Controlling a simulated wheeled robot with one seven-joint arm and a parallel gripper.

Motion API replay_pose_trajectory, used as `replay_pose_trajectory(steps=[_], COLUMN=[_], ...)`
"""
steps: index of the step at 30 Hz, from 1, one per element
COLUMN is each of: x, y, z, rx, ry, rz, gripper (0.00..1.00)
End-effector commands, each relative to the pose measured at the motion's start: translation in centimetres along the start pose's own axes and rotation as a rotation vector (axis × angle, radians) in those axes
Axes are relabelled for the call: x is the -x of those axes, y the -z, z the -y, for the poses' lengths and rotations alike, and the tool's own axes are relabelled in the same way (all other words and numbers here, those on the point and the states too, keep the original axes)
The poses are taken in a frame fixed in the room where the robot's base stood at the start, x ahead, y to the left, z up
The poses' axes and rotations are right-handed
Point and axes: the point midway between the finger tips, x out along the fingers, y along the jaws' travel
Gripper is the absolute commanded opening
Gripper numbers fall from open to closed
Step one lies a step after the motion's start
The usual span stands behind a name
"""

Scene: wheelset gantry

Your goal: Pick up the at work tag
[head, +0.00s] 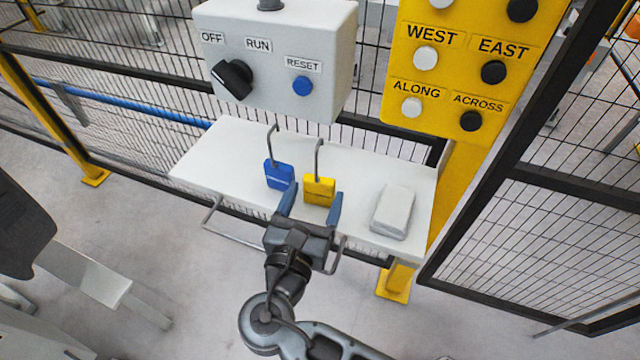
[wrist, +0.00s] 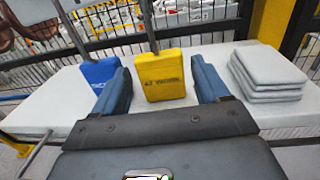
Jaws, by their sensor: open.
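A yellow tag (head: 319,189) with a tall grey hook stands on the white shelf. It also shows in the wrist view (wrist: 160,75), upright, with small dark print too blurred to read fully. A blue tag (head: 279,175) with a similar hook stands just left of it, also in the wrist view (wrist: 98,84). I cannot tell from the print which is the at work tag. My gripper (head: 314,194) is open, its blue fingers on either side of the yellow tag, with a gap on each side in the wrist view (wrist: 160,68). The blue tag is outside the left finger.
The white shelf (head: 225,150) carries a stack of white cloths or pads (head: 393,210) to the right. A grey control box (head: 275,60) with a knob and blue reset button hangs above. A yellow button panel (head: 455,65) stands at right. Mesh fence is behind.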

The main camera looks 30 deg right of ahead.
Motion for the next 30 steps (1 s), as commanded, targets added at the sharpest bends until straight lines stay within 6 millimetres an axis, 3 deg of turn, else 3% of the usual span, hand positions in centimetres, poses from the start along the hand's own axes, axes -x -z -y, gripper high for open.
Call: replay_pose_trajectory(steps=[9,19,30], x=[-4.2,-4.8,-4.8], y=[0.4,0.4,0.4], z=[-0.1,-0.1,-0.1], rx=[-0.001,-0.001,-0.001], ry=[0.002,0.000,0.000], rz=[0.000,0.000,-0.001], gripper=[0.74,0.73,0.38])
